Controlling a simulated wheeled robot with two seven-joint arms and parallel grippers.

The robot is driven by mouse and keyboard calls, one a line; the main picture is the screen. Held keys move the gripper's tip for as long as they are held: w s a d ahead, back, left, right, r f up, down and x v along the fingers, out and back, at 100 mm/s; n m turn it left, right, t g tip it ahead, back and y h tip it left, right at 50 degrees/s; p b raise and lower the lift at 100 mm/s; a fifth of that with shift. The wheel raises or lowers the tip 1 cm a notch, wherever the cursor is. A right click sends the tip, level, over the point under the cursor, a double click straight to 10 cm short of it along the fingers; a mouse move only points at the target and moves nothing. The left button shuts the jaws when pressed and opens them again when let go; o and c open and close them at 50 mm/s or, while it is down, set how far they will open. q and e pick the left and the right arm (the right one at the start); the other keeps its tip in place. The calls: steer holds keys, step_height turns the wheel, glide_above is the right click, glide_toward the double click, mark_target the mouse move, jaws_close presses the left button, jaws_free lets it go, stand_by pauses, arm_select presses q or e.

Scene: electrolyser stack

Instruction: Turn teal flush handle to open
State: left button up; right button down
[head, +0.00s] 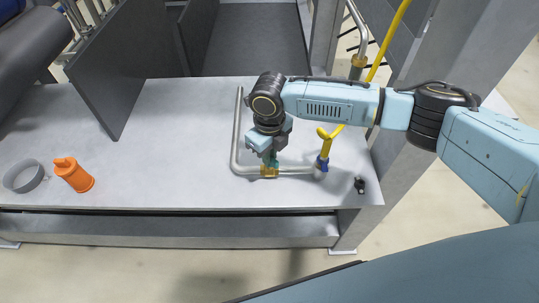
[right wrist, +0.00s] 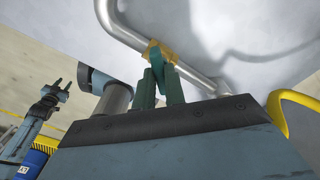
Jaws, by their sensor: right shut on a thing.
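The teal flush handle (right wrist: 157,66) sits on a brass valve body (head: 268,172) in a bent steel pipe low over the grey bench. My right gripper (head: 270,156) reaches down onto it from above. In the right wrist view its two green fingers (right wrist: 160,88) are shut on the handle, one on each side. The fingers and the gripper body hide much of the handle, so its exact angle is hard to tell. The brass valve also shows in the right wrist view (right wrist: 151,49). My left gripper does not show in the head view.
A blue-handled valve (head: 321,164) with a yellow hose (head: 335,132) stands just right of the brass valve. A small black part (head: 360,185) lies near the right edge. An orange canister (head: 74,175) and a grey ring (head: 24,176) are far left. The bench middle is clear.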

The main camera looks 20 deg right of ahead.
steer(key=n, duration=0.3)
steer(key=shift+w+f+n+b, duration=0.1)
steer(key=shift+n+b, duration=0.2)
steer(key=shift+b, duration=0.15)
steer(key=b, duration=0.2)
steer(key=shift+n+b, duration=0.3)
steer(key=shift+d+b, duration=0.15)
steer(key=shift+b, duration=0.25)
steer(key=shift+d, duration=0.1)
steer(key=c, duration=1.5)
jaws_free()
steer(key=shift+o, duration=0.9)
